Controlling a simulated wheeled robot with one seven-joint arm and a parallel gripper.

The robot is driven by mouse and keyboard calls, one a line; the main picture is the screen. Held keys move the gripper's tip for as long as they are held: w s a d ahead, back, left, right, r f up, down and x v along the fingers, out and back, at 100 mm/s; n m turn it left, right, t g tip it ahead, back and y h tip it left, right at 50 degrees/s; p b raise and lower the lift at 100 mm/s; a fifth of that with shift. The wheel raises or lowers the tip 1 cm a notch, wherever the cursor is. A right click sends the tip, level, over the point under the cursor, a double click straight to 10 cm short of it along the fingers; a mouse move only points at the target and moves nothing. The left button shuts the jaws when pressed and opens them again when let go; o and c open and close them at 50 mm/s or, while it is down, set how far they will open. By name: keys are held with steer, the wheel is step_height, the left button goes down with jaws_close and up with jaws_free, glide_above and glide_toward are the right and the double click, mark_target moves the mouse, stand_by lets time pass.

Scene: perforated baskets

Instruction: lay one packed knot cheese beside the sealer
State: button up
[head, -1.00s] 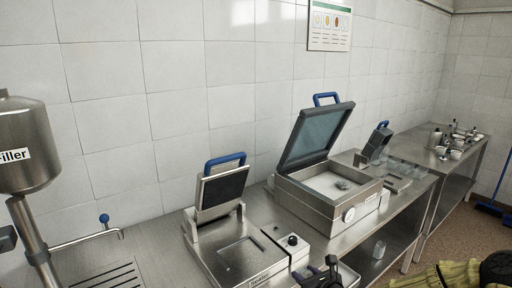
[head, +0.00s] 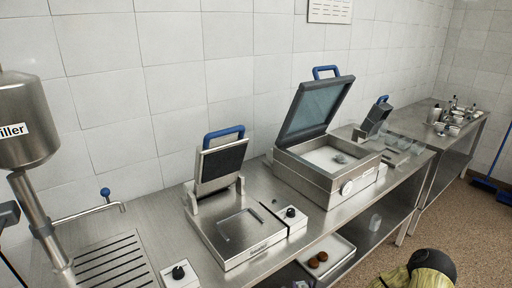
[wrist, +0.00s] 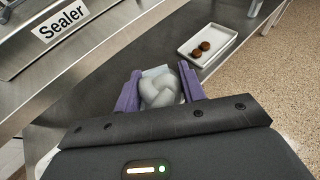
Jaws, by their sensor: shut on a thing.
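My gripper (wrist: 160,92) is shut on a packed knot cheese (wrist: 159,89), a pale knotted lump in clear wrap between the purple fingers. In the wrist view it is in front of the counter's edge, apart from the sealer. The sealer, its label (wrist: 60,21) at the upper left of the wrist view, stands on the steel counter. In the head view the sealer (head: 210,250) is in the middle, its blue-handled lid raised. My gripper and the held cheese do not show clearly in the head view.
A filler (head: 25,120) and a slotted drain (head: 105,264) are at left. A tray (head: 342,250) with brown pieces lies on the lower shelf. Bare counter (head: 160,232) shows left of the sealer.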

steer(key=s+f, duration=0.4)
steer(key=f, duration=0.1)
steer(key=shift+s+f, duration=0.2)
steer(key=shift+a, duration=0.15)
